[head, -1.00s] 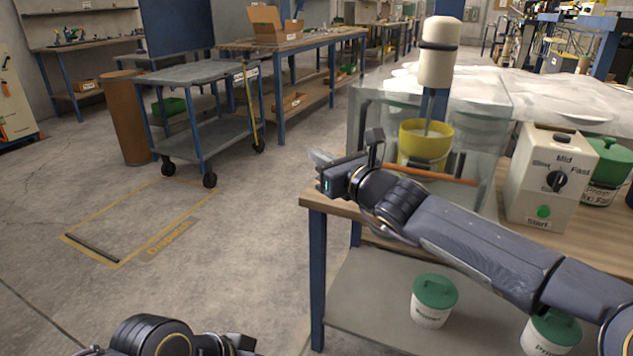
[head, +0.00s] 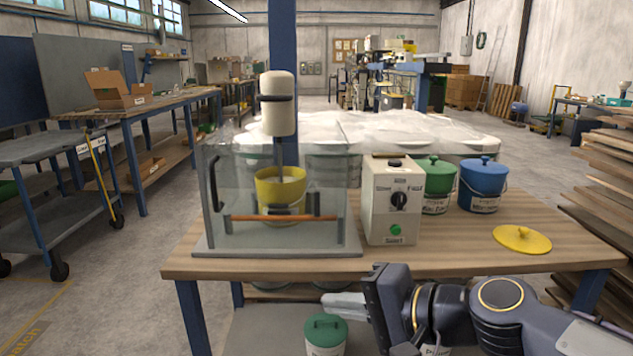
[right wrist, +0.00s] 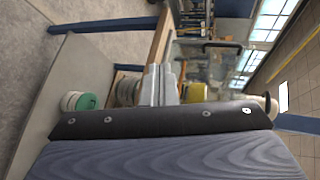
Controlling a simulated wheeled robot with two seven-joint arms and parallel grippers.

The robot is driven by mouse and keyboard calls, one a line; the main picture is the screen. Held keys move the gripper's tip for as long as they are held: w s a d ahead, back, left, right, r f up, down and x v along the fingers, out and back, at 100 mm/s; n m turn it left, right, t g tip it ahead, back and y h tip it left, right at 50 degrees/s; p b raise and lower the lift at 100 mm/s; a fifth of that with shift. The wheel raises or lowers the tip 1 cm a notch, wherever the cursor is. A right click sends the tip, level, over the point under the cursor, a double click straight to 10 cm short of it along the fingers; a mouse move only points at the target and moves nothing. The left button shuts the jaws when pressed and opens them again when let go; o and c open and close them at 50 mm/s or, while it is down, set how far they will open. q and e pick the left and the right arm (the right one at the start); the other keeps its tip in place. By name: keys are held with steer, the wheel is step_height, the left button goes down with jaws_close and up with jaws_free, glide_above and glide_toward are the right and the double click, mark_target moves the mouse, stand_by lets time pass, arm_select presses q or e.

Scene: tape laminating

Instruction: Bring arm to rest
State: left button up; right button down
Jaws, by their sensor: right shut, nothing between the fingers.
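My right gripper (head: 345,304) is in front of the wooden workbench (head: 500,262), below its top edge in the head view. Its fingers point left and are shut together with nothing between them. The closed fingers also show in the right wrist view (right wrist: 160,85), clear of the bench. My right arm reaches in from the lower right corner of the head view. My left arm and gripper are out of view.
On the bench stand a mixer (head: 278,112) over a yellow bucket (head: 281,186) in a clear enclosure, a control box (head: 391,212), green (head: 437,178) and blue buckets (head: 483,178), and a yellow lid (head: 521,239). A green-lidded tub (head: 326,331) sits below.

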steer(key=s+d+f+n+g+h, duration=0.2)
steer(key=s+d+f+n+h, duration=0.45)
steer(key=s+d+f, duration=1.1)
step_height(320, 180, up, 32)
steer(key=m+h+p, duration=0.1)
steer(key=p, duration=3.1)
steer(key=shift+w+a+p, duration=0.15)
steer(key=shift+w+p, duration=0.15)
steer(key=shift+w, duration=0.05)
steer(key=shift+m+h, duration=0.25)
